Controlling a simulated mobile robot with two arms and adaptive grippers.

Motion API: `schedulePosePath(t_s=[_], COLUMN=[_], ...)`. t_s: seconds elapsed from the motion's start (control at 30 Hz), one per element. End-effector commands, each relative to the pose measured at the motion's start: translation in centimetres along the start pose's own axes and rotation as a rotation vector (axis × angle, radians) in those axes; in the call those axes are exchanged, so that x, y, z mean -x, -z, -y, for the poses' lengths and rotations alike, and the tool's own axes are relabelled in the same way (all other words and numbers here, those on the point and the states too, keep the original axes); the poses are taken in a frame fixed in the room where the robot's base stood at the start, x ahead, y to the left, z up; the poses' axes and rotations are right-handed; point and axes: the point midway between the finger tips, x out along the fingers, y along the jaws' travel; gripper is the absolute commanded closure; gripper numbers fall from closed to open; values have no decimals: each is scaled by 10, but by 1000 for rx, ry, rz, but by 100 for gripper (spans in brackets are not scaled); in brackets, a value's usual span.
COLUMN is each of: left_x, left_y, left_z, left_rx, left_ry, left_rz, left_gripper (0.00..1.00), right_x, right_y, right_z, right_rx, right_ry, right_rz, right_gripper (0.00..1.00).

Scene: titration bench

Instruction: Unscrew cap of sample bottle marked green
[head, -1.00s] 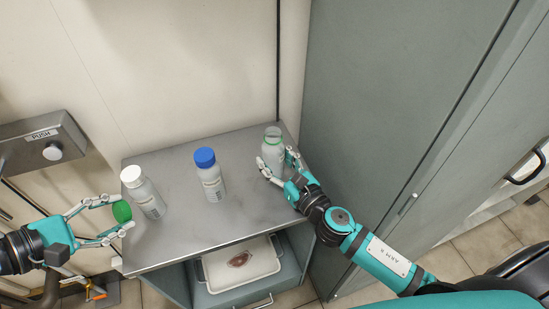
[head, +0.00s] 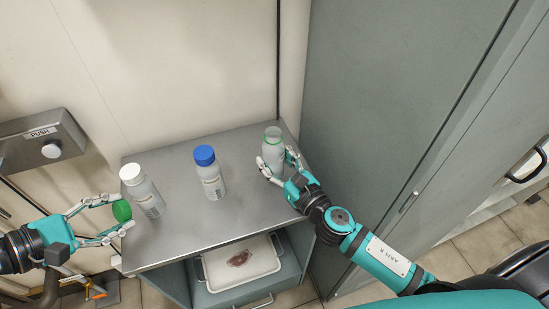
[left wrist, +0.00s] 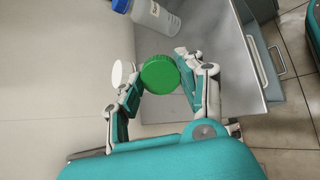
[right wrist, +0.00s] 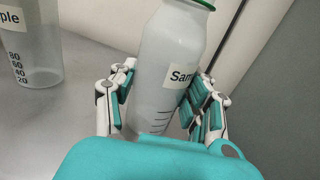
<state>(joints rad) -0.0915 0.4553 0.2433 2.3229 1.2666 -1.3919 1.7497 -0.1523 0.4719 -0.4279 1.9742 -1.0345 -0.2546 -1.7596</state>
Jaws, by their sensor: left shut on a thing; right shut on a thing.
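The green cap (head: 122,211) is off its bottle, between the fingers of my left gripper (head: 118,214). The left wrist view shows it large and face-on, the green cap (left wrist: 160,75) clasped between both fingertips of the left gripper (left wrist: 160,82). The sample bottle marked green (head: 273,155) stands uncapped at the back right of the bench top, with a green ring at its neck. My right gripper (head: 272,166) is shut around its body. In the right wrist view the bottle (right wrist: 168,70) sits between both fingers, its "Sam..." label partly hidden.
A blue-capped bottle (head: 210,172) and a white-capped bottle (head: 143,191) stand on the steel bench top (head: 200,235). A white tray (head: 241,264) lies on the shelf below. A tall grey cabinet (head: 390,110) stands to the right.

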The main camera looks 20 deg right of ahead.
Motion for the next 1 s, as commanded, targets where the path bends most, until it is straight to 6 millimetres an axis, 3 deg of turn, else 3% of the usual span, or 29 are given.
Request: schedulePosePath(t_s=[0.03,0.07,0.27,0.67,1.0], left_x=[0,0,0,0,0], left_y=[0,0,0,0,0], left_z=[0,0,0,0,0], left_rx=[0,0,0,0,0], left_ry=[0,0,0,0,0], left_rz=[0,0,0,0,0], left_gripper=[98,98,98,98,98], right_x=[0,0,0,9,70], right_y=[1,1,1,2,2], right_z=[0,0,0,0,-1], right_rx=[0,-1,0,-3,-10], right_ry=[0,0,0,0,5], right_rz=[-1,-1,-1,-3,-3], right_gripper=[97,51,25,25,25])
